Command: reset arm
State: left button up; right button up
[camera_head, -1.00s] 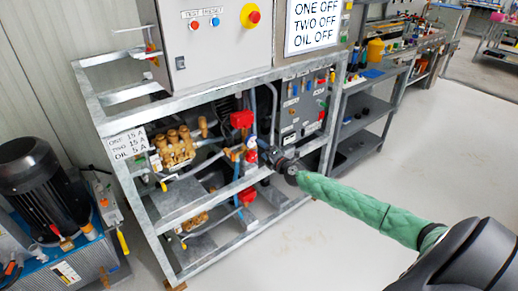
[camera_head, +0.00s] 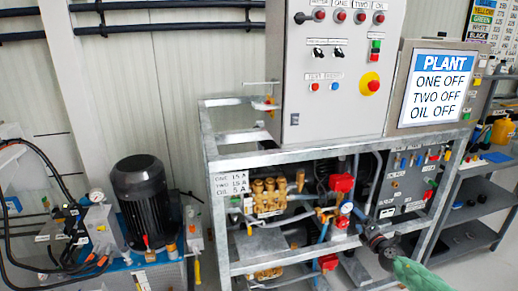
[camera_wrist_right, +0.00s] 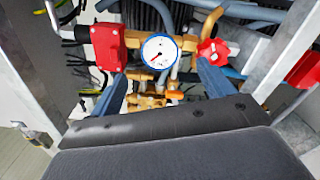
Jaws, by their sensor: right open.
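My right gripper (camera_head: 378,240) is dark, at the end of my green-sleeved arm (camera_head: 420,277), which comes in from the lower right. In the head view it is in front of the right part of the pump frame (camera_head: 212,160), just right of a red-and-white gauge area. In the right wrist view my right gripper (camera_wrist_right: 162,72) shows two blue fingers spread apart with nothing held between them. Beyond them are a round white gauge (camera_wrist_right: 160,51) with a blue rim and brass fittings. I cannot tell whether the fingers touch anything. My left gripper is not in view.
A grey control box (camera_head: 335,95) and a PLANT sign (camera_head: 440,88) top the frame. Red valve parts (camera_wrist_right: 107,46) and a metal post (camera_wrist_right: 282,48) flank the fingers. A black motor (camera_head: 140,200) stands left; grey shelves (camera_head: 468,238) stand right.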

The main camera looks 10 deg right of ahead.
jog(key=s+d+r+m+g+h, duration=0.3)
jog(key=s+r+m+h, duration=0.25)
jog(key=m+h, duration=0.65)
jog(key=s+a+f+m+g+y+p, duration=0.1)
jog(key=s+a+f+m+g+y, duration=0.3)
jog(key=s+a, duration=0.6)
jog(key=s+a+f+m+g+y+p, duration=0.15)
jog(key=s+a+f+g, duration=0.3)
jog(key=s+a, duration=0.55)
pick_arm(q)
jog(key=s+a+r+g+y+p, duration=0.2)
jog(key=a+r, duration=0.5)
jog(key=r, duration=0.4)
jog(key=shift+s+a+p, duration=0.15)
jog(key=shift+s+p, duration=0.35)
jog(key=shift+p, duration=0.25)
pick_arm(e)
jog(key=s+a+f+m+g+y, duration=0.1)
jog(key=s+a+f+g+y, duration=0.1)
jog(key=s+a, duration=0.9)
jog(key=s+a+f+m+g+y, duration=0.1)
jog(key=s+a+y, duration=0.4)
jog(key=s+a, duration=0.6)
jog(key=shift+s+a+f+m+g, duration=0.2)
jog(key=shift+s+f+m+g, duration=0.25)
jog(key=shift+s+g, duration=0.3)
